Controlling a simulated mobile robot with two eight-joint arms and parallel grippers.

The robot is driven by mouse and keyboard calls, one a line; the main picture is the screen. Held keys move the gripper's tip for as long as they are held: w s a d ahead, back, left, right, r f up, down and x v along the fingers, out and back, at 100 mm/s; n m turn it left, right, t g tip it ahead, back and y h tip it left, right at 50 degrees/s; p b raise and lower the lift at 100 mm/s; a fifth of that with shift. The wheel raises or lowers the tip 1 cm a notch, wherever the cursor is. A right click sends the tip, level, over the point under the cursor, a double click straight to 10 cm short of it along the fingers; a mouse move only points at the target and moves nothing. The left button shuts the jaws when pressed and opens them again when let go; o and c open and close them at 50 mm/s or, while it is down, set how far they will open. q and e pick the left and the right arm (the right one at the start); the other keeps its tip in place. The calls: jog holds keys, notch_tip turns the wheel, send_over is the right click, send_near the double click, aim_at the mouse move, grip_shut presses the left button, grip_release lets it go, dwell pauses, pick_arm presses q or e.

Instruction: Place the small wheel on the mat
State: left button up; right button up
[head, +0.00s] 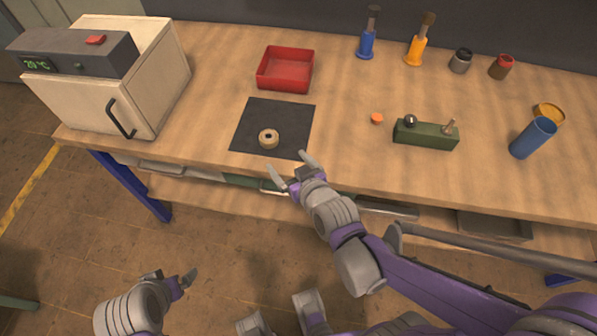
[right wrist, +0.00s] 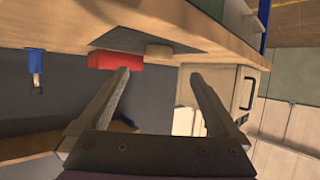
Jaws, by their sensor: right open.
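The small wheel (head: 268,138), a tan disc with a dark centre hole, lies flat on the dark square mat (head: 285,113), towards its front edge. In the right wrist view, the wheel (right wrist: 158,51) shows against the mat (right wrist: 187,41). My right gripper (head: 288,162) is open and empty, just off the mat's front right corner, apart from the wheel. Its two spread fingers also show in the right wrist view (right wrist: 160,78). My left gripper (head: 183,281) is low at the front left, away from the table; its jaw opening is unclear.
A red tray (head: 284,88) stands behind the mat. A white oven (head: 160,85) is at the left. A green block fixture (head: 426,135) and an orange cap (head: 377,118) lie to the right. A blue cup (head: 533,138) is farther right. Bare wood surrounds the mat.

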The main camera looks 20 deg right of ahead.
jog(key=s+d+f+g+h, duration=0.1)
jog(key=s+d+f+g, duration=0.1)
jog(key=s+g, duration=0.6)
jog(key=s+f, duration=0.1)
jog(key=s, duration=0.6)
jog(key=shift+s+m, duration=0.3)
